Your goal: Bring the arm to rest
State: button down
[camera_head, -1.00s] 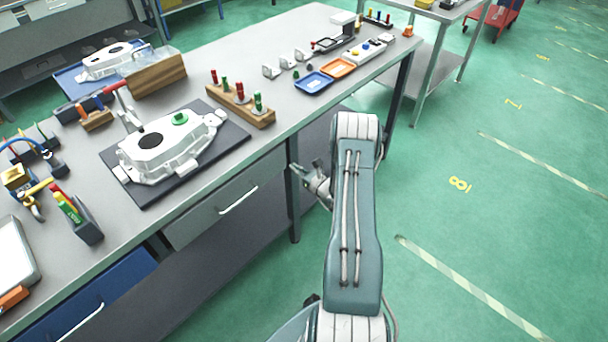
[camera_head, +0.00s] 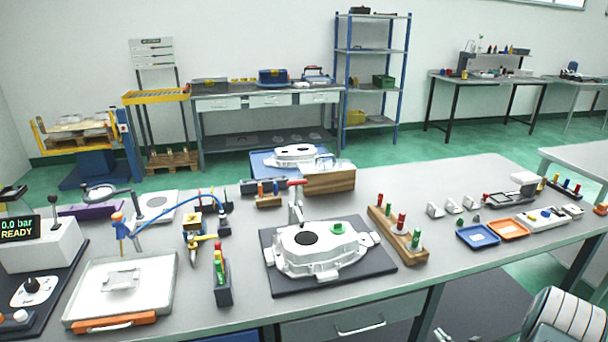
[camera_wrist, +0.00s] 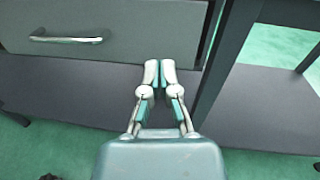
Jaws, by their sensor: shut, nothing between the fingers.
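My gripper (camera_wrist: 159,72) is shut and empty in the wrist view, its two fingertips together. It points toward the front of the workbench, just below a drawer (camera_wrist: 110,28) with a bar handle and left of a dark bench leg (camera_wrist: 226,60). In the head view my arm (camera_head: 562,322) shows only at the bottom right corner, below the bench's front edge. A small part of my gripper (camera_head: 441,335) shows at the bottom edge there. Most of the arm is out of the picture.
The grey workbench (camera_head: 400,300) carries a white casting (camera_head: 318,250) on a dark mat, a wooden peg block (camera_head: 398,234), blue (camera_head: 478,236) and orange (camera_head: 508,229) trays, and a test box (camera_head: 40,245) reading "0.0 bar READY". A lower shelf (camera_wrist: 265,105) lies under the bench.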

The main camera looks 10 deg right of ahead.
jog(key=a+r+n+g+y, duration=0.7)
jog(key=a+r+n+g, duration=0.4)
jog(key=a+r+n, duration=0.75)
jog(key=s+a+r+n+h, duration=0.5)
jog(key=s+a+r+n, duration=0.1)
jog(key=s, duration=0.3)
jog(key=s+a+r+n+h, duration=0.6)
jog(key=s+r+n, duration=0.2)
jog(key=s+r, duration=0.1)
jog(key=shift+s+g, duration=0.3)
jog(key=shift+s, duration=0.25)
